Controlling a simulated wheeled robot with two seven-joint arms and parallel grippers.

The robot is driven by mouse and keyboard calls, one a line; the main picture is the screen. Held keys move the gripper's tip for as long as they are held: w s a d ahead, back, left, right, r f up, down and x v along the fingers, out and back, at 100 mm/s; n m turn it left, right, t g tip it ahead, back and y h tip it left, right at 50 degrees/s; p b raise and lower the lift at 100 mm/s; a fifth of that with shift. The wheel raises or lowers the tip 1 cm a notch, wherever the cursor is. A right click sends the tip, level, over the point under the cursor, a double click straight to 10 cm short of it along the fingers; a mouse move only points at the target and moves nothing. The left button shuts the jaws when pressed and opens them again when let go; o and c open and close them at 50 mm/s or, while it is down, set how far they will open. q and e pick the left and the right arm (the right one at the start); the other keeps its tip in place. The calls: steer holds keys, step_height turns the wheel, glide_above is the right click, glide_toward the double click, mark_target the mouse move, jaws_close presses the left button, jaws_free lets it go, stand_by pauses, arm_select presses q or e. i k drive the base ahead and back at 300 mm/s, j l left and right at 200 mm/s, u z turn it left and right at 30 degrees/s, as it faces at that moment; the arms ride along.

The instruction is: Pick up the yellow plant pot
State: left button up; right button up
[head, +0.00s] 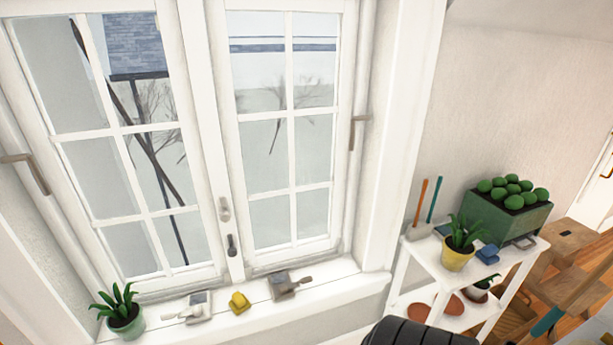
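The yellow plant pot (458,260) stands upright on the top board of a white shelf (422,258) at the right in the head view. A spiky green plant (463,232) grows in it. The pot is near the front edge of the board, and nothing holds it. Neither of my grippers is in view.
A large green planter (508,223) stands behind the pot, and a blue object (488,254) lies close to its right. Two upright tools (421,201) are to its left. The windowsill (340,284) holds a green pot (126,322) and several small items. Wooden furniture stands at far right.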

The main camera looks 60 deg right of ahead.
mark_target(458, 248)
steer(key=z, duration=2.95)
